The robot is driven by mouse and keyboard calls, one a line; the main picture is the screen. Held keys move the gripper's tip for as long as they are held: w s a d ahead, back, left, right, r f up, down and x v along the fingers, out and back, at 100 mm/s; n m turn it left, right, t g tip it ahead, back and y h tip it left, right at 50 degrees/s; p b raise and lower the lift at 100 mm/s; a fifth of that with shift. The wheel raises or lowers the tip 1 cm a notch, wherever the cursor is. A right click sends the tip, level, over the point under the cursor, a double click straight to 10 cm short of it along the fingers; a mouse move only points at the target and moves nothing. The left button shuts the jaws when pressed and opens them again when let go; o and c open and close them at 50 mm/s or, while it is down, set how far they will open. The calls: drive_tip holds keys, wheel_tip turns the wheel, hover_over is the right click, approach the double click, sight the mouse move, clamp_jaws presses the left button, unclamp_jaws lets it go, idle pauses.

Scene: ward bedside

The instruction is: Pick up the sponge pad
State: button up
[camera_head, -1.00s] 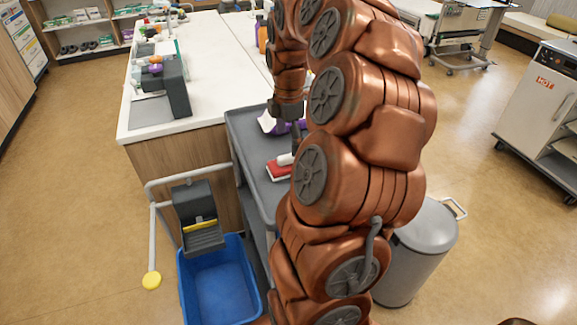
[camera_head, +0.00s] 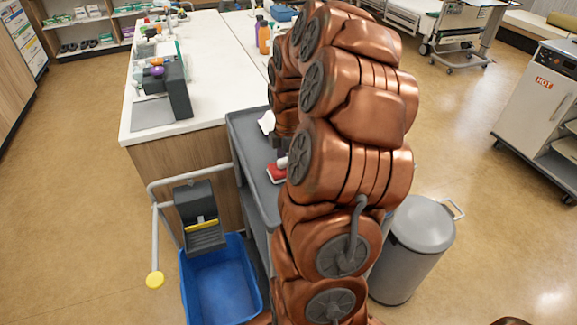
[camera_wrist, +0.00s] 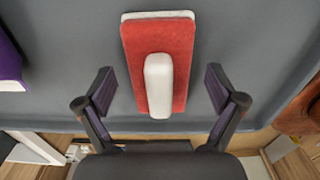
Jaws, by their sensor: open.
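The sponge pad (camera_wrist: 185,40) appears to be the red pad with a white layer at its far edge and a white handle on top. It lies flat on the grey cart top, upper middle of the wrist view. In the head view the sponge pad (camera_head: 275,174) is partly hidden by my arm. My gripper (camera_wrist: 160,88) is open, one finger on each side of the pad's near part, with gaps on both sides. No contact shows; height above the pad is hard to judge. The head view mostly hides my gripper.
The grey cart (camera_head: 246,143) has a raised rim. A purple item (camera_wrist: 10,62) lies left of the pad. A white-topped counter (camera_head: 200,45) adjoins the cart. A blue bucket (camera_head: 222,290) and a grey bin (camera_head: 420,240) stand below.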

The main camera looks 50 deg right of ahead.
sight(287, 160)
drive_tip(key=c, duration=1.3)
drive_tip(key=shift+r, duration=0.1)
drive_tip(key=shift+r+b, duration=0.6)
drive_tip(key=shift+r, duration=0.7)
drive_tip(key=shift+a+r, duration=0.35)
drive_tip(key=shift+r, duration=0.05)
drive_tip(key=a+b, duration=0.1)
drive_tip(key=a, duration=0.4)
drive_tip(key=s+a+r+b, duration=0.1)
drive_tip(key=a, duration=0.4)
drive_tip(key=s+a+b, duration=0.1)
drive_tip(key=a, duration=0.4)
drive_tip(key=shift+r, duration=0.25)
drive_tip(key=o, duration=0.6)
drive_tip(key=c, duration=0.5)
